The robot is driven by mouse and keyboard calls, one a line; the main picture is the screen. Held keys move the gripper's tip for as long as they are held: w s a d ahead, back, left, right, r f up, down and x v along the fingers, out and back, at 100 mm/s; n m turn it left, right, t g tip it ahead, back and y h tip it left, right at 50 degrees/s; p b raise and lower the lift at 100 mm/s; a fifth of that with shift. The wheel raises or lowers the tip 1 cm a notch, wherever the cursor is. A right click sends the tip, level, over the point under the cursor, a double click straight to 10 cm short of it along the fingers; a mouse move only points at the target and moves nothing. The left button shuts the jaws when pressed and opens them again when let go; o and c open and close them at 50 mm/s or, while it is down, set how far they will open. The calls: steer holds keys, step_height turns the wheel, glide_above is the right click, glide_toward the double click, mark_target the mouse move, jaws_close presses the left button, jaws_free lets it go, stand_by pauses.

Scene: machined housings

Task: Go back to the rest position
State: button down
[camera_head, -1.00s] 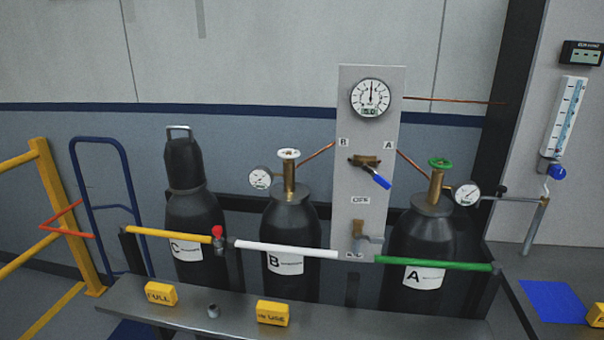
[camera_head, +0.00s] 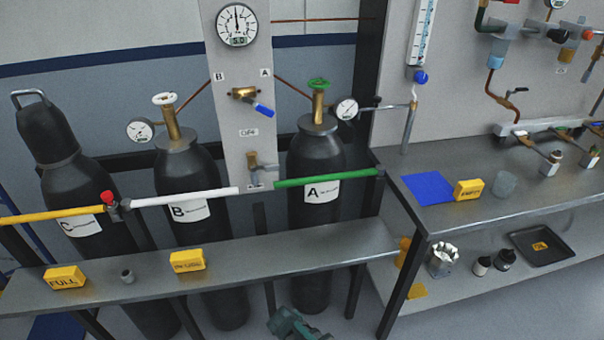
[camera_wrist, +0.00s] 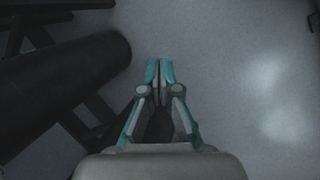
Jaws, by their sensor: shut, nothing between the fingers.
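My gripper (camera_wrist: 160,72) shows in the wrist view with its teal fingertips together and nothing between them. It points at a bare grey floor, apart from any object. In the head view, a teal part of my arm (camera_head: 290,325) shows at the bottom edge, below the front shelf; the fingertips cannot be made out there.
Gas cylinders C (camera_head: 75,180), B (camera_head: 185,170) and A (camera_head: 315,165) stand behind coloured bars. The narrow shelf (camera_head: 225,255) holds yellow FULL (camera_head: 65,278) and IN USE (camera_head: 187,260) blocks. A steel bench (camera_head: 450,215) is at right.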

steer(key=s+d+f+m+g, duration=0.2)
steer(key=s+d+m+g, duration=0.15)
steer(key=s+d, duration=0.25)
steer(key=s+d+f+m+g, duration=0.2)
steer(key=s+d+m, duration=0.2)
steer(key=s+d, duration=0.25)
steer(key=s+d+m+g+y, duration=0.1)
steer(key=s+d+m, duration=0.1)
steer(key=s, duration=0.3)
steer(key=s+d+m+g+y+p, duration=0.1)
steer(key=s+m+g+y, duration=0.1)
steer(key=s+m, duration=0.2)
steer(key=shift+s+d+f+y, duration=0.3)
steer(key=shift+s+d, duration=0.1)
steer(key=shift+s, duration=0.6)
steer(key=shift+g, duration=0.25)
